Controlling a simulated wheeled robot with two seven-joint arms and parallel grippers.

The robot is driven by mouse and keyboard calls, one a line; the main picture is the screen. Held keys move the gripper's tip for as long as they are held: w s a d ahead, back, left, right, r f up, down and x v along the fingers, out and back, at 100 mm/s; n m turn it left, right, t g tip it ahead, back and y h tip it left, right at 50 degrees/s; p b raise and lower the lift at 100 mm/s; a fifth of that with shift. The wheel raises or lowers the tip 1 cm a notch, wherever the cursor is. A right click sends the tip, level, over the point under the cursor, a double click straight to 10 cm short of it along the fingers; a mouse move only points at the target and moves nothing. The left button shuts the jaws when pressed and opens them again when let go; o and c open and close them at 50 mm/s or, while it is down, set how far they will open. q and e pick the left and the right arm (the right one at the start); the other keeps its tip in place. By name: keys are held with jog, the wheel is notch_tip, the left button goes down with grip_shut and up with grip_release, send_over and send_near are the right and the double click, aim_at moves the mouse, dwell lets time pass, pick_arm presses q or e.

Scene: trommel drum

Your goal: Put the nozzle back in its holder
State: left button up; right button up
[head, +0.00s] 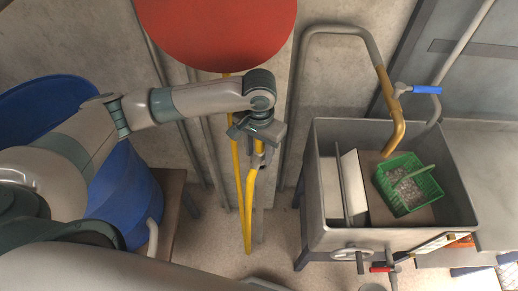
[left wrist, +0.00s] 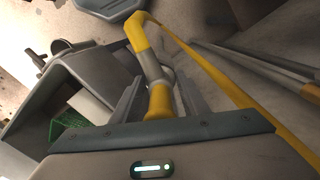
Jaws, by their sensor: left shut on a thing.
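My left gripper (head: 259,142) is in front of the wall below a red disc and is shut on the nozzle (head: 258,160). In the left wrist view the nozzle (left wrist: 152,68), yellow with a grey middle part, lies between the two fingers (left wrist: 160,97). A yellow hose (head: 237,185) hangs from behind the disc, loops down and comes back up to the nozzle. I cannot make out the holder for certain; the arm and gripper cover part of the wall. My right gripper is not in view.
The red disc (head: 217,28) sits above the gripper. A grey sink (head: 318,220) with a green basket (head: 428,188) and a bent pipe (head: 398,135) stands to the right. A blue barrel (head: 125,190) is at left. Some floor (head: 215,255) is clear below the hose.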

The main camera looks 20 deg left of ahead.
pick_arm(q)
jog(key=shift+f, duration=0.9)
jog(key=o, duration=1.3)
